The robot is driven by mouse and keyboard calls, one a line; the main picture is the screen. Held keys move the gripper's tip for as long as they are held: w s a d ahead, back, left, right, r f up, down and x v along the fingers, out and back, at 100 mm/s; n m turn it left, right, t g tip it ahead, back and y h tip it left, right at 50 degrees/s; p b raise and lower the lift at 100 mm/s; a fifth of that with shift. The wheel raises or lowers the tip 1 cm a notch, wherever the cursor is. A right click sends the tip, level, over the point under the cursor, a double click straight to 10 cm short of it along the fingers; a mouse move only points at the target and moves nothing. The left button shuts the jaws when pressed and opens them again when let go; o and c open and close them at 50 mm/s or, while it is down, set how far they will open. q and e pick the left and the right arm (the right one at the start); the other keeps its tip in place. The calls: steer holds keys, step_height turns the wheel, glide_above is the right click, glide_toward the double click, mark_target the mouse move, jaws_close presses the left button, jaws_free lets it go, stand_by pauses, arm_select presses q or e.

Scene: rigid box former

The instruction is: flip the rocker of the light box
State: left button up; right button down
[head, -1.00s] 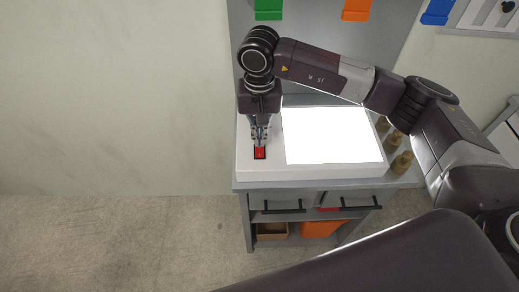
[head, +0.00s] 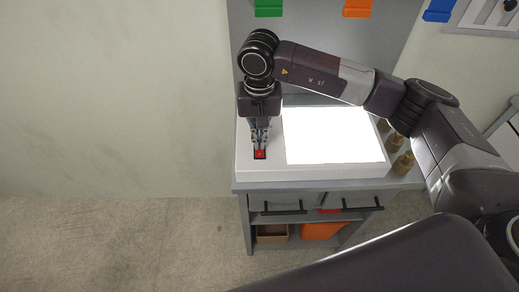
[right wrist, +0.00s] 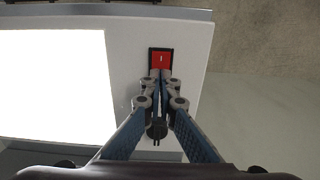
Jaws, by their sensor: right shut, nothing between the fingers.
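The light box (head: 262,170) is a white slab on the grey workbench, with a bright lit panel (head: 334,135). Its red rocker (head: 260,154) sits in a black frame at the box's left front; in the right wrist view the rocker (right wrist: 161,59) shows a white line mark. My right gripper (head: 260,147) points down, shut and empty, its fingertips at the rocker's back edge. In the right wrist view the fingertips of the right gripper (right wrist: 160,76) meet the rocker's near edge; whether they touch or hover cannot be told. My left gripper is not in view.
Several brass-coloured pieces (head: 403,164) stand right of the light box. Green (head: 269,8), orange (head: 358,8) and blue (head: 438,10) bins hang behind. Drawers with black handles (head: 284,211) and a shelf with an orange bin (head: 322,230) are below.

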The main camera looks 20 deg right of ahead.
steer(key=shift+r+p, duration=1.15)
steer(key=shift+r, duration=2.3)
steer(key=shift+f, duration=0.1)
